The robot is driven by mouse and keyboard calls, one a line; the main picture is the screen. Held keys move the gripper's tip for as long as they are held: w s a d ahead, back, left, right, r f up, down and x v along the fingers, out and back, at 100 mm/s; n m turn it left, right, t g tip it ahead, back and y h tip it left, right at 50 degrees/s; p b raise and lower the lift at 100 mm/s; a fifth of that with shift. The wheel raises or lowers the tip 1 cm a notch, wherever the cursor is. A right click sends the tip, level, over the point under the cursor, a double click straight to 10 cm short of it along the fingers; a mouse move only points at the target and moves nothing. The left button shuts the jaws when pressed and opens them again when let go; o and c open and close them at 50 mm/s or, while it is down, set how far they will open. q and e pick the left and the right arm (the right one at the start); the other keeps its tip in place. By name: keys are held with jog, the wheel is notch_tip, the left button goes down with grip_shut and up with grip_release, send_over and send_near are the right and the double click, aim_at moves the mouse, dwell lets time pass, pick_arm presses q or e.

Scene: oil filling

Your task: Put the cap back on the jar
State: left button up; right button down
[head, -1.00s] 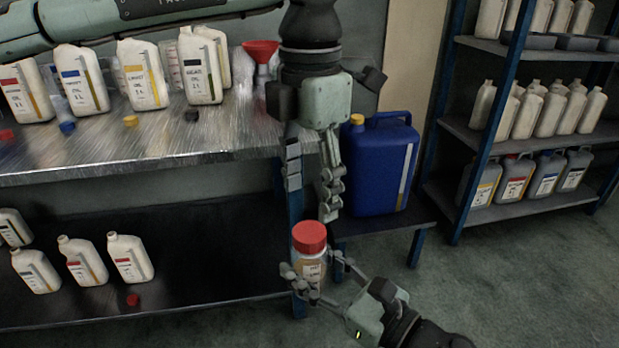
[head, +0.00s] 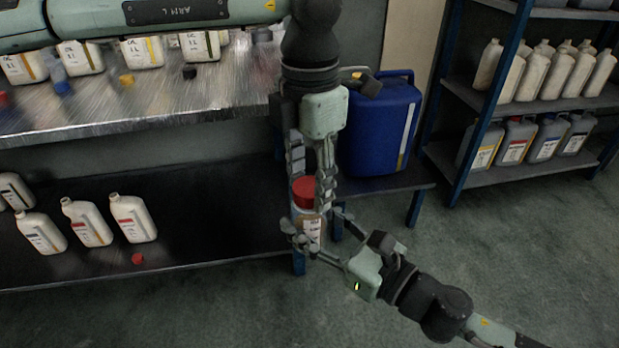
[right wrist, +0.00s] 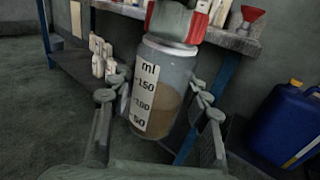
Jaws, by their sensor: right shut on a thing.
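The jar (head: 308,226) is clear, with a white label, and stands upright between the fingers of my right gripper (head: 312,234). In the right wrist view the jar (right wrist: 160,90) shows an ml scale and brown liquid inside. The right gripper (right wrist: 158,98) is shut on the jar there. The red cap (head: 304,188) sits at the top of the jar; the fingers partly hide it in both views. My left gripper (head: 309,184) points down from above, its fingers on either side of the cap. Whether they press on the cap cannot be told.
A blue canister (head: 375,130) stands on a low stand behind the grippers. A workbench (head: 150,110) with bottles and loose caps is at the left. Its lower shelf (head: 200,250) holds several white bottles and a small red cap (head: 138,259). A shelf rack (head: 520,165) stands right.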

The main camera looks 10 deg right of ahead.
pick_arm(q)
jog(key=c, duration=0.8)
jog(key=o, duration=1.4)
jog(key=shift+r, duration=0.15)
notch_tip(320, 180, up, 12)
